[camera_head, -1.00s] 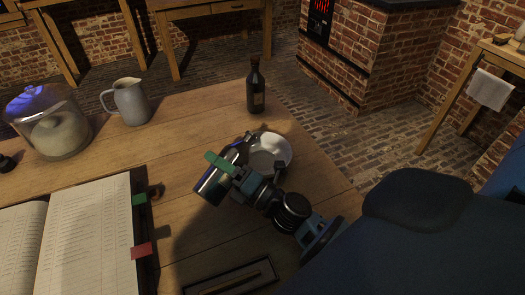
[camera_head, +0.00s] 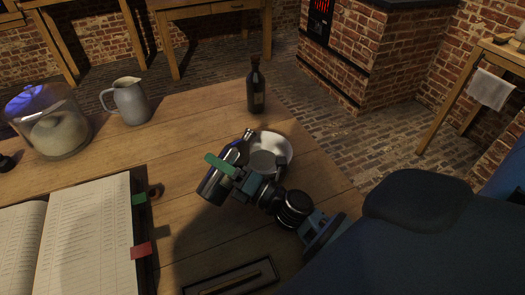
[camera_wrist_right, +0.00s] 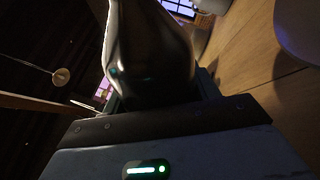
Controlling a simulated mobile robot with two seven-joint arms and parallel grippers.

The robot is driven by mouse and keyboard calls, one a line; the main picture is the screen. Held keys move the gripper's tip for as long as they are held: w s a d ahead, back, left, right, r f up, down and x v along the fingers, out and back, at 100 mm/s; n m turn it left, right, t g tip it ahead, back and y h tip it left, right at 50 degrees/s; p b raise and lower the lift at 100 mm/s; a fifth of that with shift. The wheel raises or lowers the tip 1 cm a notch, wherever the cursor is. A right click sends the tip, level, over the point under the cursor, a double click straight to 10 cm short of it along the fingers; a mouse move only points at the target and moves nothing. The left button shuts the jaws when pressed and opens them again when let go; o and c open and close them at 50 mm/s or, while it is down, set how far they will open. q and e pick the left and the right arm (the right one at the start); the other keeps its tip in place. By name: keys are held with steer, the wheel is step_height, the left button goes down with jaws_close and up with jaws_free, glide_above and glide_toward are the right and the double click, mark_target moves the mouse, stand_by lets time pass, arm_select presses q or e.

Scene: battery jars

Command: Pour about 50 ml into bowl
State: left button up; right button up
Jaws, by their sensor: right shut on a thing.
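My right gripper (camera_head: 228,170) is shut on a dark glossy bottle (camera_head: 214,187) above the table. The bottle is tilted, with its neck pointing up and right in the head view, by the left rim of a white bowl (camera_head: 284,145). I cannot tell whether the mouth is over the bowl, and no stream of liquid shows. My gripper and wrist hide the bowl's lower left part. In the right wrist view the bottle (camera_wrist_right: 150,50) fills the middle, between the jaws. My left gripper is not in view.
A second dark bottle (camera_head: 255,88) stands upright behind the bowl. A grey jug (camera_head: 131,103) and a glass jar (camera_head: 55,135) stand at the back left. An open book (camera_head: 85,235) lies at the left, and a dark tray (camera_head: 205,287) at the front. The table's right edge is near the bowl.

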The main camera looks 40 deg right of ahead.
mark_target(227, 150)
steer(key=n, duration=0.2)
steer(key=d+r+n+g+p, duration=0.1)
steer(key=n, duration=0.1)
steer(key=w+d+r+n+y+p, duration=0.1)
steer(key=shift+d+n+g, duration=0.15)
steer(key=shift+n+g, duration=0.15)
steer(key=shift+n, duration=0.1)
steer(key=shift+w+d+f+n, duration=0.15)
steer(key=shift+f+n, duration=0.25)
steer(key=shift+n, duration=0.4)
steer(key=shift+f+n+g+y, duration=0.3)
steer(key=shift+f+n+g, duration=0.1)
steer(key=shift+f+n, duration=0.35)
step_height(227, 150, up, 3)
steer(key=n+p, duration=0.1)
steer(key=n, duration=0.1)
steer(key=n+p, duration=0.2)
steer(key=shift+w+d+f+g, duration=0.1)
steer(key=shift+w+f+g, duration=0.1)
steer(key=shift+g, duration=0.2)
steer(key=shift+r+n+p, duration=0.15)
steer(key=shift+n+p, duration=0.4)
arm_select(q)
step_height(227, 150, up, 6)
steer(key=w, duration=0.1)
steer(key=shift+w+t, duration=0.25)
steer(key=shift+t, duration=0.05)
arm_select(e)
steer(key=shift+d+g, duration=0.1)
steer(key=shift+g, duration=0.2)
